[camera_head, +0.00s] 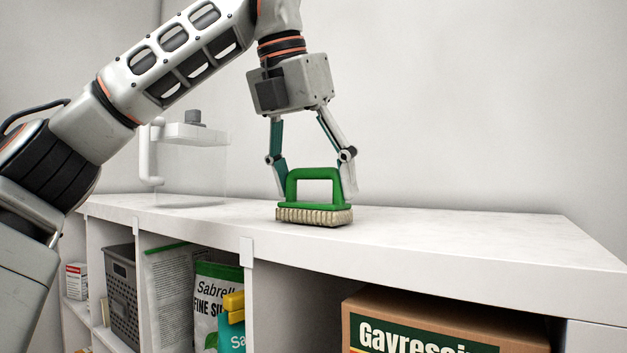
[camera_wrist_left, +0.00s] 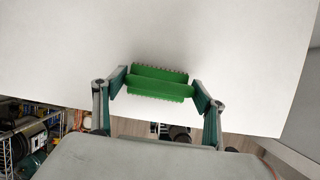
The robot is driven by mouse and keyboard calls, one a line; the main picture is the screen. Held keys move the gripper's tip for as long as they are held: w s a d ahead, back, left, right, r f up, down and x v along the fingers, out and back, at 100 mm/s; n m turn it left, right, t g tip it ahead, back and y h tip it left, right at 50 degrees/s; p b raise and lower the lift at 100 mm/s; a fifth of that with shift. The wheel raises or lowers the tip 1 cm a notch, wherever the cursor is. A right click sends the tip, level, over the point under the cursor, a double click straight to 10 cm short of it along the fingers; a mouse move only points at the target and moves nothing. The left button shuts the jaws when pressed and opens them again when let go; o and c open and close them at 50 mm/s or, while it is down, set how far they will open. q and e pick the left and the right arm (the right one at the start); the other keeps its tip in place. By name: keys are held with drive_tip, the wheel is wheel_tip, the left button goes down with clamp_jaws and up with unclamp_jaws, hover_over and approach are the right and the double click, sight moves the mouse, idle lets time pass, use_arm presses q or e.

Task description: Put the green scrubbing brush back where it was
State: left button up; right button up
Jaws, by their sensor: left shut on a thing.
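The green scrubbing brush (camera_head: 314,206) has a green arched handle and pale bristles. It is upright, bristles down, at the front part of the white shelf top (camera_head: 450,232). My left gripper (camera_head: 312,190) comes down from above, with its fingers at the two ends of the brush, shut on it. In the left wrist view the brush (camera_wrist_left: 160,83) lies between the two fingertips (camera_wrist_left: 161,88), over the white surface. I cannot tell whether the bristles touch the surface. My right gripper is in neither view.
A clear dispenser with a white bracket (camera_head: 190,135) stands at the back left of the top. The top right of the brush is clear. Below are a grey basket (camera_head: 122,290), bags (camera_head: 215,290) and a cardboard box (camera_head: 450,318). A wire rack (camera_wrist_left: 55,135) shows in the wrist view.

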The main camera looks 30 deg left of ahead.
use_arm(q)
drive_tip(key=o, duration=1)
drive_tip(key=shift+f, duration=0.1)
drive_tip(key=shift+s+d+v, duration=0.1)
drive_tip(key=shift+d+v, duration=0.05)
drive_tip(key=shift+v, duration=1.8)
drive_tip(key=shift+s+d+v, duration=0.15)
drive_tip(key=shift+d+v, duration=0.05)
drive_tip(key=shift+v, duration=1.75)
drive_tip(key=shift+f, duration=0.15)
